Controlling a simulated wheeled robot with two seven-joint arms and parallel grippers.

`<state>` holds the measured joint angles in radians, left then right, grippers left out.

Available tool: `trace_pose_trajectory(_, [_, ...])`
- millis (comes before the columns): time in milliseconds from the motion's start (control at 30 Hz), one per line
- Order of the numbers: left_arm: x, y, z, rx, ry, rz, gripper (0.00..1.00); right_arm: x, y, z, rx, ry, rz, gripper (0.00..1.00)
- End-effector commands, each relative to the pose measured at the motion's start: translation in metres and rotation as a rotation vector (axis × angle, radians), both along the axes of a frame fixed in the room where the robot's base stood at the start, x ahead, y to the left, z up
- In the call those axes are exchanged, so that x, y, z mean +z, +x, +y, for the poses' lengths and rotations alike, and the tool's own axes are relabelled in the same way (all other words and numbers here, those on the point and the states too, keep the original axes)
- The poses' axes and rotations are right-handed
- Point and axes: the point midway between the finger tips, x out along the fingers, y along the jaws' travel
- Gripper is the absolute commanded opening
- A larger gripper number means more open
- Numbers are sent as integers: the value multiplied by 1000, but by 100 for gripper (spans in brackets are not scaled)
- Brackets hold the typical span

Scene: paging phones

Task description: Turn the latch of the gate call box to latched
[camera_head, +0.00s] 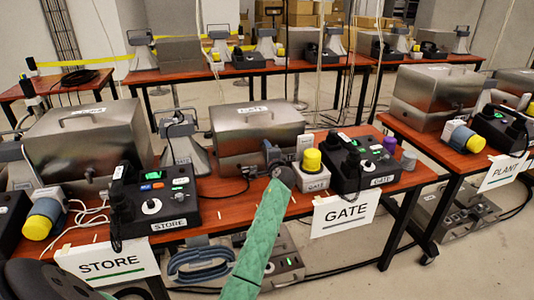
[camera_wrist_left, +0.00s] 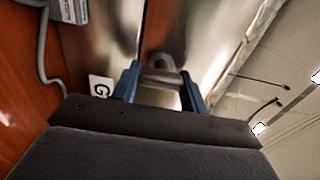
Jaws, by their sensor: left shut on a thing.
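The gate call box (camera_head: 232,143) is a brushed-metal box with a small GATE label on its lid, on the red-brown table at the middle of the head view. My left gripper (camera_head: 270,154) is at its front face, at the end of a green-sleeved arm. In the left wrist view, the blue fingers (camera_wrist_left: 160,92) are shut on the grey latch (camera_wrist_left: 163,62), which stands out from the metal front. The gripper mostly hides the latch in the head view, so I cannot tell its turn position. My right gripper is not in view.
Right of the box stand a yellow-topped button unit (camera_head: 312,170) and a black GATE phone console (camera_head: 360,165). The STORE console (camera_head: 155,203) and STORE metal box (camera_head: 88,142) are to the left. A white GATE sign (camera_head: 344,212) hangs from the table's front edge.

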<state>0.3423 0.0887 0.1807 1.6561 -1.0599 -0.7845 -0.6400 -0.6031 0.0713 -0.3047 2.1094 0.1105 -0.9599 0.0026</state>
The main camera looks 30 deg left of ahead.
Motion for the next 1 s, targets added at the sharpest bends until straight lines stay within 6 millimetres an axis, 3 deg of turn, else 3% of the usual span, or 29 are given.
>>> trace_pose_trajectory(300, [-3, -1, 0, 1, -3, 3, 21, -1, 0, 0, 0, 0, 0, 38])
trace_pose_trajectory(333, [-3, -1, 0, 1, -3, 3, 48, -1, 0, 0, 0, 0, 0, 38])
trace_pose_trajectory(433, [-3, -1, 0, 1, -2, 2, 66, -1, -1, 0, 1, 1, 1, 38])
trace_pose_trajectory(767, [-2, -2, -2, 0, -2, 1, 66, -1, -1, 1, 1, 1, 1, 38])
trace_pose_trajectory(1000, [-3, -21, -25, -1, -2, 1, 66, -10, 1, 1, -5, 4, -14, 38])
